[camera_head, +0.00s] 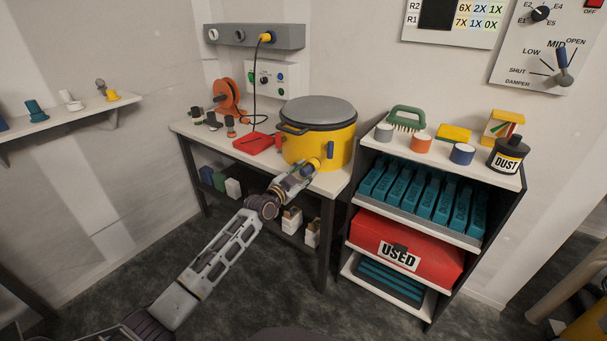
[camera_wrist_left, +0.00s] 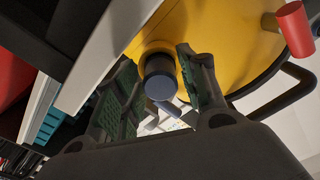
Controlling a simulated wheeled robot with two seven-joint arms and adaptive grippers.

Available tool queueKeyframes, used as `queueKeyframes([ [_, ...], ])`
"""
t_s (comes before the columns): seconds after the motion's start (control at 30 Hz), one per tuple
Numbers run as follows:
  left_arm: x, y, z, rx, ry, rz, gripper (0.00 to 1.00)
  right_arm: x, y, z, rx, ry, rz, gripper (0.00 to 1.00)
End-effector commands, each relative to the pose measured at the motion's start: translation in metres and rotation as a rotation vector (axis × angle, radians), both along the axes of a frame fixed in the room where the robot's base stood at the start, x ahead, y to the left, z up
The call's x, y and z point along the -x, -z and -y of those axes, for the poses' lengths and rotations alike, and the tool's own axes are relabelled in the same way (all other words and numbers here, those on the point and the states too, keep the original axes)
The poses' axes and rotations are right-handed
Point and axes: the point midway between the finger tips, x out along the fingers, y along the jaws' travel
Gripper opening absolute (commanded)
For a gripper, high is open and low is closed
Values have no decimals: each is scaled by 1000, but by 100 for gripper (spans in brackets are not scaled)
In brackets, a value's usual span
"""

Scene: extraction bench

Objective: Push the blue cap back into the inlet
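The yellow drum (camera_head: 342,154) with a grey lid stands on the bench. In the left wrist view, a short yellow inlet on the drum (camera_wrist_left: 230,35) carries the dark blue cap (camera_wrist_left: 161,78), which sticks out toward my gripper. How deep the cap sits is unclear. My left gripper (camera_head: 308,169) is at the drum's lower front, by the inlet. In the wrist view its fingers (camera_wrist_left: 158,85) are open on either side of the cap, with gaps visible. In the head view the gripper mostly hides the cap. My right gripper is out of view.
A blue handle (camera_head: 330,150) and a red knob (camera_wrist_left: 294,28) stick out from the drum. A red plate (camera_head: 258,143) with a cable lies left of it.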

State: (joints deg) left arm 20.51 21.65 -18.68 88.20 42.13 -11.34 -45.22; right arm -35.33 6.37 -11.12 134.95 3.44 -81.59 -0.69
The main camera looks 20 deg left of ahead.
Motion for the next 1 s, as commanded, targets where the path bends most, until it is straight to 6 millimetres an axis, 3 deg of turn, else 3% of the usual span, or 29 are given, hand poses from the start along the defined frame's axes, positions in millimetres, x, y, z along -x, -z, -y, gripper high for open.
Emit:
queueKeyframes([
  [0.57, 4, 1, -2, 0, -1, -1, 52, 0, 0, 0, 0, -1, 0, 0],
  [1.0, 34, 1, -13, 0, -1, -1, 52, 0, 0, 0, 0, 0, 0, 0],
])
